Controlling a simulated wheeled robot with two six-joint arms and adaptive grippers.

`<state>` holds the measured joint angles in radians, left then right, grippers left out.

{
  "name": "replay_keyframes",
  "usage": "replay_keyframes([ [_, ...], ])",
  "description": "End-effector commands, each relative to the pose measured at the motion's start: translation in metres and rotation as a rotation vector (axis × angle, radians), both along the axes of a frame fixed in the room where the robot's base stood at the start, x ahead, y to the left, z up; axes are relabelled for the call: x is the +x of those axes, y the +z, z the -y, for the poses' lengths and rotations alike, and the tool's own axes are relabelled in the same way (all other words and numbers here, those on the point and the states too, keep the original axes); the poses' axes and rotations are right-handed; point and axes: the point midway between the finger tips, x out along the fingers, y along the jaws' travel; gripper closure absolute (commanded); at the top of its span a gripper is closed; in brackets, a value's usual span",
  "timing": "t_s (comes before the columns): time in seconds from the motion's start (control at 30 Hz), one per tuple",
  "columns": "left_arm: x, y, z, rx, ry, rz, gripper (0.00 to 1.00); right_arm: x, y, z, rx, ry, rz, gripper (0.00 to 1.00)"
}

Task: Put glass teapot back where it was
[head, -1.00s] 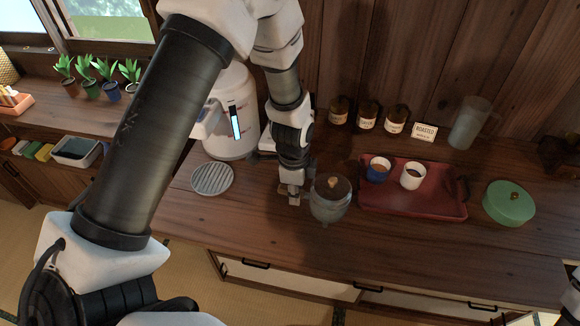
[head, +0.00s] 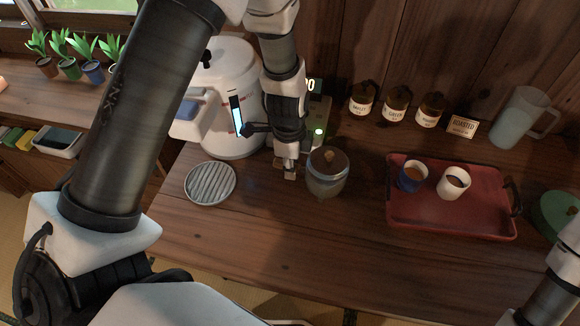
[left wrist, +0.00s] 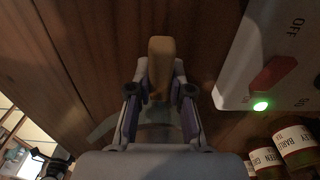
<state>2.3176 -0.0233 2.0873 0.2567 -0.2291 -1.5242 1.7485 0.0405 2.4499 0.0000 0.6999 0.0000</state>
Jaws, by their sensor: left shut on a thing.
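The glass teapot (head: 327,183), round and greyish with a brown lid, is over the wooden counter. My left gripper (head: 289,170) is at its left side, shut on its handle. In the left wrist view the light wooden handle (left wrist: 160,66) stands between the fingers of my left gripper (left wrist: 160,92). A little of the glass body (left wrist: 158,134) shows there, mostly hidden by the gripper. I cannot tell whether the teapot touches the counter. My right gripper is not in view; only part of my right arm shows at the lower right.
A round slatted grey trivet (head: 210,183) lies bare at the left. A white dispenser (head: 222,75) stands behind it. A white appliance with a green light (head: 319,132) is behind my gripper. A red tray (head: 450,218) with two cups is at the right. The front counter is clear.

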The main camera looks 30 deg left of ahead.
Motion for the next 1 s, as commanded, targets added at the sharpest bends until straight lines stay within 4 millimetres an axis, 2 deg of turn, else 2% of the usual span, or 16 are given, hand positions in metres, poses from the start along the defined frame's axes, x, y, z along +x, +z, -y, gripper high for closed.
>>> replay_keyframes([
  [0.27, 0.001, -0.002, 0.000, 0.000, 0.001, 0.002, 1.00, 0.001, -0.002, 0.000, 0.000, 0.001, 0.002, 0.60],
  [0.3, 0.000, -0.001, 0.000, 0.000, 0.001, 0.001, 0.70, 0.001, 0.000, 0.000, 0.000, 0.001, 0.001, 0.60],
  [0.33, 0.000, 0.000, 0.000, 0.000, 0.001, 0.001, 0.60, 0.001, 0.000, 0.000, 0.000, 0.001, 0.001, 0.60],
  [0.37, 0.000, 0.000, 0.000, 0.000, 0.001, 0.001, 0.56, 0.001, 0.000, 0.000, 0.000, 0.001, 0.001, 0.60],
  [0.63, 0.000, 0.000, 0.000, 0.000, 0.001, 0.001, 0.56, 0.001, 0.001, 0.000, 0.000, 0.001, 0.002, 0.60],
  [0.77, 0.001, 0.010, 0.000, -0.001, 0.001, 0.004, 0.56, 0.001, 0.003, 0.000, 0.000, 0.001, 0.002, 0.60],
  [0.87, 0.001, 0.029, -0.001, 0.000, 0.001, 0.006, 0.56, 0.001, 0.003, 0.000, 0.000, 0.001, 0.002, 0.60],
  [1.0, 0.002, 0.067, -0.002, -0.001, 0.001, 0.008, 0.56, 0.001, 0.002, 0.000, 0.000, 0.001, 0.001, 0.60],
])
